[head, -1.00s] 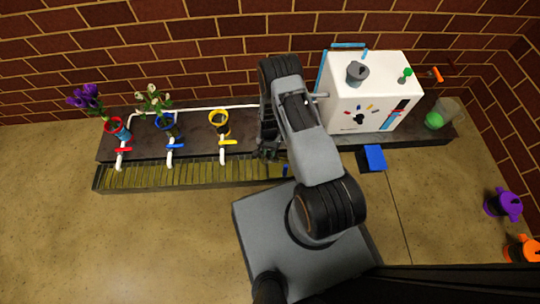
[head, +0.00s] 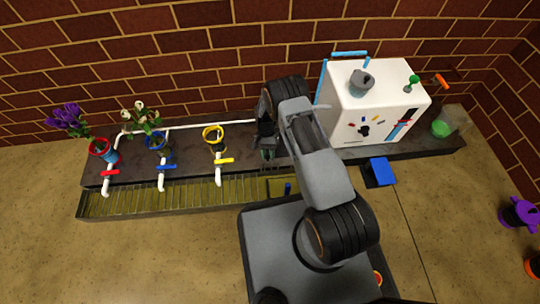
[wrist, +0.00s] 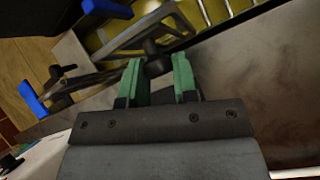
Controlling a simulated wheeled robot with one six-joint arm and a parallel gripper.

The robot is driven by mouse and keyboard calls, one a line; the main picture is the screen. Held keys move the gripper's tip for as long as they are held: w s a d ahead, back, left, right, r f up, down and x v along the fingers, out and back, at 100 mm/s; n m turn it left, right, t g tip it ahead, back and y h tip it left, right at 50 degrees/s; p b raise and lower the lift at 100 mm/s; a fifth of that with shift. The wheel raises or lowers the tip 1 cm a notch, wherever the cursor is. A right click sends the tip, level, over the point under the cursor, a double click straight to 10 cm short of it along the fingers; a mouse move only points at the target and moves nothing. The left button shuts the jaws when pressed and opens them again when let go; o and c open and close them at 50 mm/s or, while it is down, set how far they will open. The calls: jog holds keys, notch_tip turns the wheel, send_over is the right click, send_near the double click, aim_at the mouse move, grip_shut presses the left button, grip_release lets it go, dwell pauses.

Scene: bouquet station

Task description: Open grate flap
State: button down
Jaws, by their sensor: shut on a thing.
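The long grate (head: 150,197) covers the trough along the front of the dark ledge. At its right end the grate flap appears tilted up, with a yellowish opening (head: 281,188) below it. In the wrist view the grey bars of the flap (wrist: 125,42) show ahead of the fingers. My gripper (head: 266,153) is at the flap's raised edge. In the wrist view my gripper (wrist: 158,80) has its green fingertips shut on the flap's black knob (wrist: 156,64). The flap's exact angle is hard to tell, as my arm hides part of it.
A white box machine (head: 375,110) stands right of my arm, with a blue pedal (head: 380,172) below its front. Red, blue and yellow tap handles (head: 223,161) stand over the grate at left. Floor at front left is clear.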

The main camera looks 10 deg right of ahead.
jog(key=shift+w+a+f+g, duration=0.15)
jog(key=shift+w+a+g, duration=0.1)
jog(key=shift+a+g, duration=0.1)
dwell(0.3)
jog(key=c, duration=1.1)
grip_release()
jog(key=shift+o, duration=1)
jog(key=shift+d, duration=0.2)
jog(key=p+v, duration=0.3)
jog(key=v, duration=1.1)
jog(key=shift+c, duration=0.4)
